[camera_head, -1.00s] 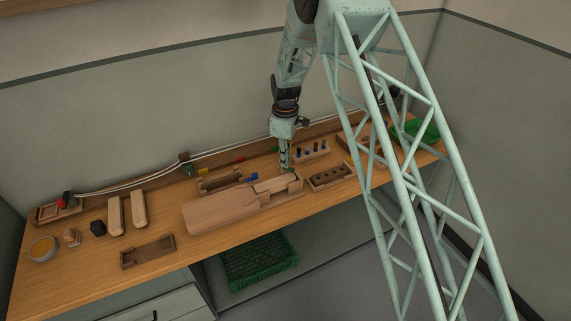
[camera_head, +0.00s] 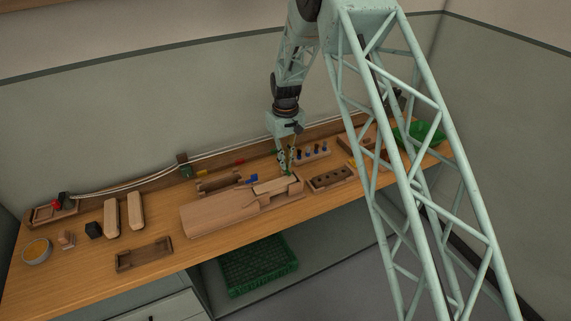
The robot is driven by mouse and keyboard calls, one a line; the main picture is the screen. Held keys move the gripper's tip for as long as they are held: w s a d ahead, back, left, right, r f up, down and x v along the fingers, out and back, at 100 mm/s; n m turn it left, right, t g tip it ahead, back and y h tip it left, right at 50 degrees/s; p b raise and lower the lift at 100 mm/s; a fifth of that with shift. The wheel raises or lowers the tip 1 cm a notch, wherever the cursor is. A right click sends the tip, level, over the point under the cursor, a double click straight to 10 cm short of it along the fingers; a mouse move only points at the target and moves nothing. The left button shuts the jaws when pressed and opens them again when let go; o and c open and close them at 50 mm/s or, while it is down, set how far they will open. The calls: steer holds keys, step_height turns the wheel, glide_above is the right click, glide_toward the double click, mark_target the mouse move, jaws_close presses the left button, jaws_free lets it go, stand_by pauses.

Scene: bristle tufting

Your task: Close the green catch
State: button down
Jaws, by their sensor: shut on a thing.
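The small green catch (camera_head: 289,174) is at the back right end of the wooden fixture (camera_head: 225,212), beside the wooden block (camera_head: 275,185) lying in it. My gripper (camera_head: 286,168) points down at that end of the fixture, with its fingertips at the catch. It is shut on the catch; the fingers hide part of it. The view is too small to tell the catch's exact angle.
A rack with blue and dark pegs (camera_head: 312,153) stands close behind and right of my gripper. A blue piece (camera_head: 252,178) lies left. The bench front left of the fixture holds an empty wooden tray (camera_head: 144,254).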

steer(key=shift+m, duration=0.5)
steer(key=c, duration=2.9)
jaws_free()
steer(key=shift+o, duration=0.2)
steer(key=shift+r, duration=0.1)
step_height(320, 180, up, 12)
